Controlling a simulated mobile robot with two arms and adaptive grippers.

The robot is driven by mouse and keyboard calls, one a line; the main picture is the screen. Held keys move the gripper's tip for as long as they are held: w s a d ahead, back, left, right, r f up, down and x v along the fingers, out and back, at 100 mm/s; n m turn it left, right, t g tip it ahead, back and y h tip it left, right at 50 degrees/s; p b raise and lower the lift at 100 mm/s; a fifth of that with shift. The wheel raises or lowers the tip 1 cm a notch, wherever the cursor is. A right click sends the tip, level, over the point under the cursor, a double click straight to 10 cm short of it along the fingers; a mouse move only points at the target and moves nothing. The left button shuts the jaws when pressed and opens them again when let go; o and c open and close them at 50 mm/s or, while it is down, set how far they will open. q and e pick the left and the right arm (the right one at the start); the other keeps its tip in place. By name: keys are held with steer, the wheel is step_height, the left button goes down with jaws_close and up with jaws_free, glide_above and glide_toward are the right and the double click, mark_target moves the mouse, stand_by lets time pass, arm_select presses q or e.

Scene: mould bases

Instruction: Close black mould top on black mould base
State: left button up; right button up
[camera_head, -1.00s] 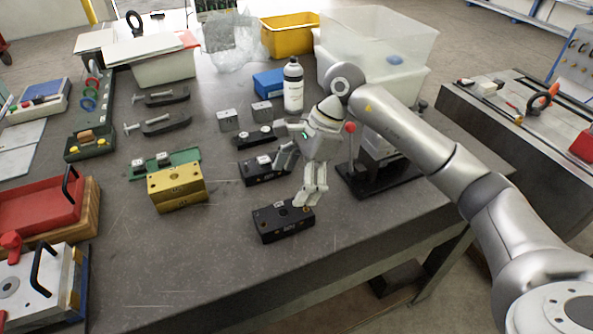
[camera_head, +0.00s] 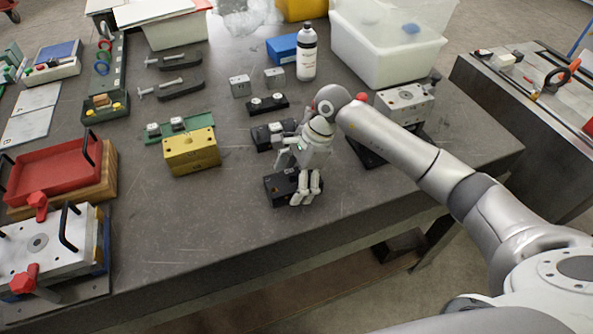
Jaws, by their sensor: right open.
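A black block (camera_head: 280,190), likely the mould top, lies near the table's front edge. Behind it is a low black piece with light metal parts on it (camera_head: 263,137), likely the mould base. The two are apart. My right gripper (camera_head: 296,180) is open, pointing down around the right part of the front block. One finger is behind the block and the other in front of its right end, hiding that end. I cannot tell whether the fingers touch it. My left gripper is not in view.
A yellow block (camera_head: 191,153) stands by a green base (camera_head: 160,132) to the left. Another black plate (camera_head: 268,104), small grey blocks (camera_head: 240,86) and a white bottle (camera_head: 307,55) are behind. The table in front and left of the black block is clear.

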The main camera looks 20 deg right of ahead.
mark_target(288, 180)
steer(key=c, duration=1.6)
steer(key=shift+r, duration=0.1)
steer(key=shift+c, duration=0.9)
steer(key=shift+w, duration=0.1)
steer(key=shift+r, duration=0.15)
steer(key=shift+r+p, duration=0.4)
steer(key=shift+r, duration=0.95)
